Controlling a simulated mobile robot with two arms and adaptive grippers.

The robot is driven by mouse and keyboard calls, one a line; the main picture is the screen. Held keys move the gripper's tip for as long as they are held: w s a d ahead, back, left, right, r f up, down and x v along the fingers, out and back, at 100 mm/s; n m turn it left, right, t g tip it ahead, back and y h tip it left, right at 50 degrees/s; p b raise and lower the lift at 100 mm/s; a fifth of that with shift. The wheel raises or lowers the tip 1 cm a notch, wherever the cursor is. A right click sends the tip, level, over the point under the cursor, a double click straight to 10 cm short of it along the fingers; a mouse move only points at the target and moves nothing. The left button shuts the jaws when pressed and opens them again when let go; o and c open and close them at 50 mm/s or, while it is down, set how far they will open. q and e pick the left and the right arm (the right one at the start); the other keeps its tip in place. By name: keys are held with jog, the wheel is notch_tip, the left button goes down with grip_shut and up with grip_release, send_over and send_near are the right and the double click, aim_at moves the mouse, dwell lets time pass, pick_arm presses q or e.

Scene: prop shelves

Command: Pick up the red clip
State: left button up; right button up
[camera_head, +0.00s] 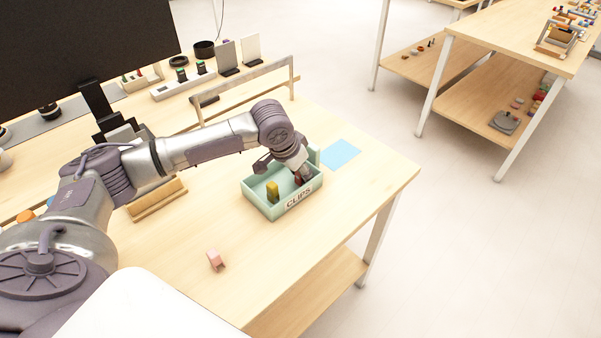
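A mint-green tray labelled CLIPS (262,207) stands on the wooden table. My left gripper (300,179) reaches down into the right part of this tray. A small dark reddish patch shows at its fingertips, perhaps the red clip; it is mostly hidden, and I cannot tell whether the fingers are closed on it. A yellow clip (273,191) stands in the left part of the tray, apart from the gripper. A pinkish clip (214,260) lies on the table outside the tray, nearer to me. My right gripper is not in view.
A blue sheet (341,154) lies right of the tray. A wooden rail frame (245,84) stands behind my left arm. A black monitor (80,45) is at the back left. The table's front right is clear up to its edge. Other shelves (520,40) stand apart at the right.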

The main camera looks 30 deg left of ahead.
pick_arm(q)
jog(key=c, duration=0.7)
